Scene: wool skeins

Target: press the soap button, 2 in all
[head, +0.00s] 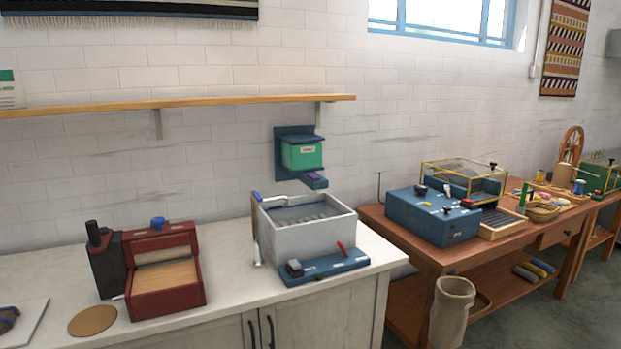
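A green box with a small white label (303,154) hangs on the white brick wall, on a dark blue backing; it looks like the soap dispenser. A purple-blue bar (313,180) sticks out below it, above the back of a grey-white basin (310,238). I cannot tell whether this bar is the soap button. The label is too small to read. Neither of my grippers is in view.
The basin stands on a pale counter (225,255) with a blue control panel (325,266) in front. A dark red box (165,285) and a cork disc (92,320) are at left. A wooden shelf (190,102) runs above. A wooden table (450,258) with blue machines is at right.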

